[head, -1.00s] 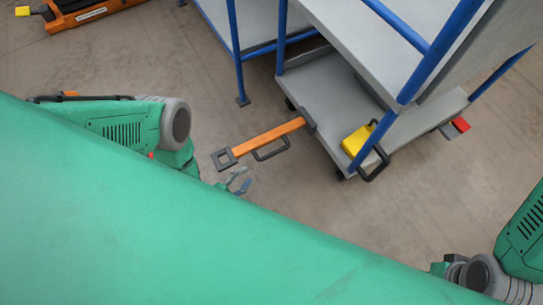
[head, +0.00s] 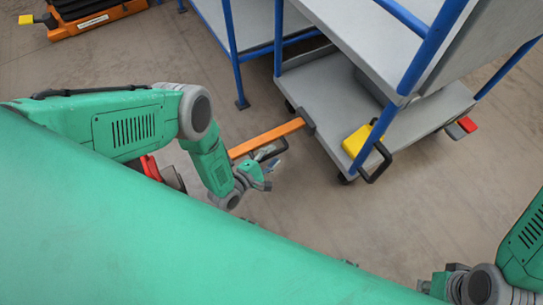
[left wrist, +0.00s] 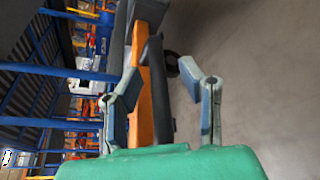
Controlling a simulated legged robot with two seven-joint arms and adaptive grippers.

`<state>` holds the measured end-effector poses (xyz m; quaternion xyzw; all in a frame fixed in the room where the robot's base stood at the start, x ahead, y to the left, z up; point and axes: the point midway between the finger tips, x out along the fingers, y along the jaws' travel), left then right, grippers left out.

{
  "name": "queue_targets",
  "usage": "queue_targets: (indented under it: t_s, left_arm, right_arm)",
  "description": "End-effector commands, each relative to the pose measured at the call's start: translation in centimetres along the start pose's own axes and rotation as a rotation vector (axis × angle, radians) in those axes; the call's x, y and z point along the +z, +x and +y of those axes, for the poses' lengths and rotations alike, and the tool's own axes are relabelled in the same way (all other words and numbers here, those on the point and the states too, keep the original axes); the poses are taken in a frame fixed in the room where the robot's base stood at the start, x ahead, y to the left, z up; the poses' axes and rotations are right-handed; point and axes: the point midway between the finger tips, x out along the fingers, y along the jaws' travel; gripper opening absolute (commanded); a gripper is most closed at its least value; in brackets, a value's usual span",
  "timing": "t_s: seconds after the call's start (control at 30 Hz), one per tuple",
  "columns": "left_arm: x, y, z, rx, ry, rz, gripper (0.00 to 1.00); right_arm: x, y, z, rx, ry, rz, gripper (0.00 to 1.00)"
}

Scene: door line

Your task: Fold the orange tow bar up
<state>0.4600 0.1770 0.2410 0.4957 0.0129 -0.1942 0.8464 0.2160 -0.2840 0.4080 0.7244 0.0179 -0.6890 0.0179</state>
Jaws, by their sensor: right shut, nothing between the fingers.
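The orange tow bar (head: 265,138) sticks out from a dark bracket (head: 306,118) on the lower deck edge of the blue-posted trolley (head: 335,95). It looks lowered, out over the floor. A dark handle (head: 279,150) runs along its near side. No grip on either is visible.
A yellow block (head: 357,140) and a black loop (head: 378,165) are at the trolley's near corner. A red part (head: 467,124) sits at its right. A second blue-posted rack (head: 240,30) stands behind. An orange base (head: 95,20) is at upper left. Floor right of the gripper is clear.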

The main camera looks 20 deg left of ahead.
Motion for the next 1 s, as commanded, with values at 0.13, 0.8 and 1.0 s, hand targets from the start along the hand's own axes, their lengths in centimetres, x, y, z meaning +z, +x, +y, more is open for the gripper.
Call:
queue_targets:
  t_s: [0.13,0.8,1.0]
  left_arm:
    - [-0.2,-0.1,0.0,0.000,-0.002,0.000,0.27]
    - [0.6,-0.4,1.1,-0.052,0.021,0.038,0.00]
    - [1.8,-0.6,2.9,-0.129,0.052,0.094,0.00]
  right_arm:
    - [0.0,0.0,0.0,0.000,0.000,0.000,0.00]
    - [-0.1,-1.7,0.0,0.000,-0.001,0.000,0.00]
    - [-0.2,-4.0,0.0,0.000,-0.001,0.000,0.00]
